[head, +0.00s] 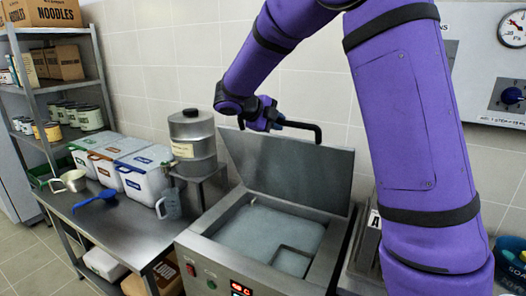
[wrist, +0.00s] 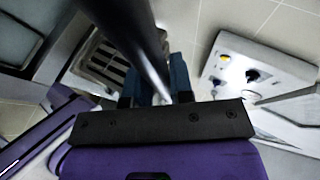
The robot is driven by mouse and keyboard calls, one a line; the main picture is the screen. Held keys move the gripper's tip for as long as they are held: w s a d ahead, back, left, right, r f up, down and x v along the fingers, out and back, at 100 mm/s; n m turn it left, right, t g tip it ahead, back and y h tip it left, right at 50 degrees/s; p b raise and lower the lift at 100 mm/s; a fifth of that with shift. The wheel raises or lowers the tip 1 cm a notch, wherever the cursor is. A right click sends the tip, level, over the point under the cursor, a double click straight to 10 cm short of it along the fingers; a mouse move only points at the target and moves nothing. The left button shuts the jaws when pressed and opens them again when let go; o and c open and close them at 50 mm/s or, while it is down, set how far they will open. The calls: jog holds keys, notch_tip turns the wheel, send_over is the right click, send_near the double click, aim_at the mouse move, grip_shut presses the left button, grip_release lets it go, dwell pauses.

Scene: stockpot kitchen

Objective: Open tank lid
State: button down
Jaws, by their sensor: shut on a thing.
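The tank (head: 208,238) is a steel box with red digits on its front. Its grey lid (head: 290,172) stands raised at the back, steeply tilted, and the opening below is uncovered. Inside is a pale grey surface with a dark-edged square area at its front right. A black bar handle (head: 308,126) is at the lid's top edge. My gripper (head: 268,120) is at the left part of this handle and shut on it. In the wrist view the dark handle (wrist: 138,42) runs between the blue fingers of my gripper (wrist: 158,88). The exact finger contact is partly hidden.
A steel urn (head: 193,140) stands left of the tank. White lidded bins (head: 145,183), a clear jug (head: 172,205) and a blue scoop (head: 97,199) are on the steel counter (head: 120,238). A shelf rack is at far left. A gauge panel (head: 500,75) is on the right wall.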

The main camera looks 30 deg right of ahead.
jog(key=w+d+r, duration=0.2)
jog(key=w+d, duration=0.2)
jog(key=d, duration=0.1)
jog(key=shift+d+r, duration=0.35)
jog(key=shift+w, duration=0.1)
jog(key=c, duration=1)
grip_release()
jog(key=shift+c, duration=0.2)
jog(key=v, duration=1)
jog(key=shift+a+r, duration=0.25)
jog(key=shift+a, duration=0.1)
